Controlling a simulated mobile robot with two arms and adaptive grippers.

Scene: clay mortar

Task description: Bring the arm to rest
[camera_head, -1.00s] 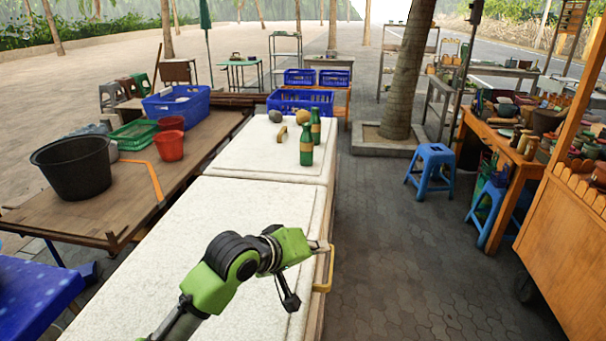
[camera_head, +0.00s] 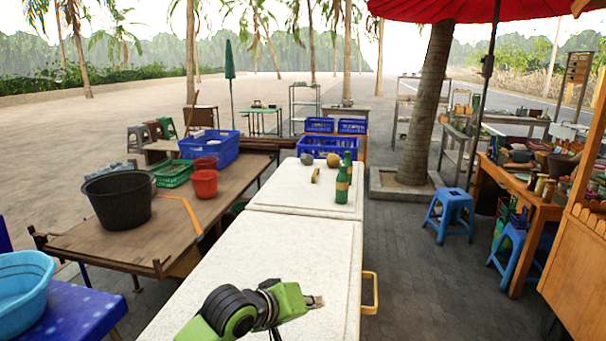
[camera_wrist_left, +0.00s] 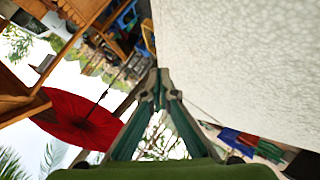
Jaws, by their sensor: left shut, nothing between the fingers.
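My left arm comes in at the bottom of the head view, green and black, over the near part of the white counter (camera_head: 270,250). Its gripper (camera_head: 316,301) points right, and its fingers are together with nothing between them. In the left wrist view the two fingers (camera_wrist_left: 158,88) meet at their tips, close beside the pale speckled counter surface (camera_wrist_left: 240,60). My right gripper is in neither view.
Green bottles (camera_head: 343,184) and a small yellowish item (camera_head: 316,175) stand at the counter's far end. A yellow handle (camera_head: 370,292) sticks out from its right side. A wooden table (camera_head: 110,238) with a black bucket (camera_head: 117,200) stands left.

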